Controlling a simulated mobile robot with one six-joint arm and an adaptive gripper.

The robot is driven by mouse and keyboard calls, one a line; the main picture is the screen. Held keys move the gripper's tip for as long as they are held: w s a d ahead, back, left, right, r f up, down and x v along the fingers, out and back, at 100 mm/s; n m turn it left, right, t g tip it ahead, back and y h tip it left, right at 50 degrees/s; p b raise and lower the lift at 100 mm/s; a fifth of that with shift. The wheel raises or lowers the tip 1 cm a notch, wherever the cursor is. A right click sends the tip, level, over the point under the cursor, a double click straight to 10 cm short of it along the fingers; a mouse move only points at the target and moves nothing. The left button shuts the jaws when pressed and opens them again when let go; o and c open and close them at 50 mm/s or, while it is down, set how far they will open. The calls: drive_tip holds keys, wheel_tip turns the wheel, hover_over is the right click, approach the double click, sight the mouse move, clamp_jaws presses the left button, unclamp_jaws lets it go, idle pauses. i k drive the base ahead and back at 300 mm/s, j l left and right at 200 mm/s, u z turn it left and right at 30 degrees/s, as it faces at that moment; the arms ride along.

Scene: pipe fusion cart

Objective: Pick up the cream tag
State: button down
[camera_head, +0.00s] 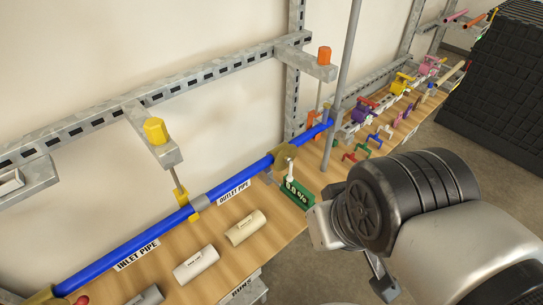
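I cannot surely single out a cream tag. A row of small coloured clip-like pieces lies on the wooden bench at the upper right, among them a pale, cream-looking one (385,131) beside a blue and a purple one. They are too small to read. My gripper (350,258) is in the lower right, in front of the bench and nearer the camera than these pieces. My dark wrist hides much of it, and its fingertips do not show clearly. I see nothing held in it.
Two pale cylinders, one tan (245,228) and one whitish (196,264), lie on the bench. A blue pipe (125,248) runs behind them. Dark stacked blocks (505,85) are at the right.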

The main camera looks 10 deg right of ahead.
sight(425, 96)
drive_tip(key=z, duration=1.45)
drive_tip(key=i+l, duration=0.15)
drive_tip(key=i, duration=0.35)
drive_tip(key=i+l, duration=0.1)
drive_tip(key=i, duration=0.45)
drive_tip(key=i+l, duration=0.15)
drive_tip(key=i, duration=0.35)
drive_tip(key=i+l, duration=0.15)
drive_tip(key=i, duration=0.35)
drive_tip(key=i+l, duration=0.1)
drive_tip(key=i, duration=0.4)
drive_tip(key=i+l, duration=0.15)
drive_tip(key=i, duration=0.35)
drive_tip(key=i+l+u, duration=0.1)
drive_tip(key=i, duration=0.45)
